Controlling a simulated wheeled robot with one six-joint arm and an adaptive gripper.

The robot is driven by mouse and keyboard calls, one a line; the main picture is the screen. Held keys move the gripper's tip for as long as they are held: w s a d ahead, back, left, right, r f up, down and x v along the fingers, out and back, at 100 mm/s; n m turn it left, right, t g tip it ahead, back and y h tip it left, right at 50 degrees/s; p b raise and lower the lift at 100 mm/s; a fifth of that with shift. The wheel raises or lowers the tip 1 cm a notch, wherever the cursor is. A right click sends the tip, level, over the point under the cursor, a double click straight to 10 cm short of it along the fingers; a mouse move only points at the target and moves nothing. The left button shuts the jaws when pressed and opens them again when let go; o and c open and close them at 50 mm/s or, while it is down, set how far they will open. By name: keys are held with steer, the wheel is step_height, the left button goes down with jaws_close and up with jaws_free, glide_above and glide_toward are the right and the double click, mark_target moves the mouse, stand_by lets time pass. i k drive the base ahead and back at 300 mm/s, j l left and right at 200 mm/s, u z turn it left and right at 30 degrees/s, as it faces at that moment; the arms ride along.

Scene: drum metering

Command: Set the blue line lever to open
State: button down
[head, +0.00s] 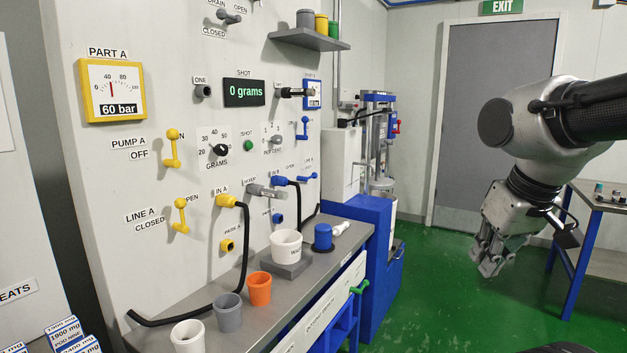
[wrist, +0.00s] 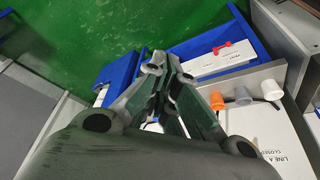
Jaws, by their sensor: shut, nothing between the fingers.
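The blue line lever (head: 308,176) is a small blue handle on the white panel in the head view. It lies close to level, beside small labels, one reading OPEN, the others too small to read surely. A second blue lever (head: 304,128) stands upright above it. My gripper (head: 488,264) hangs at the right of the head view, well away from the panel. It is shut and empty, and its dark fingers (wrist: 165,80) fill the middle of the wrist view. I cannot make out the blue line lever in the wrist view.
A grey bench (head: 217,303) below the panel bears a white cup (head: 187,337), a grey cup (head: 228,312), an orange cup (head: 259,288) and a blue pot (head: 322,237). A black hose (head: 243,250) hangs before the panel. The green floor (head: 440,290) is clear.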

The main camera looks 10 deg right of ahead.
mark_target(315, 175)
steer(key=i+l+u, duration=0.45)
steer(key=i+l, duration=0.9)
steer(key=l, duration=0.1)
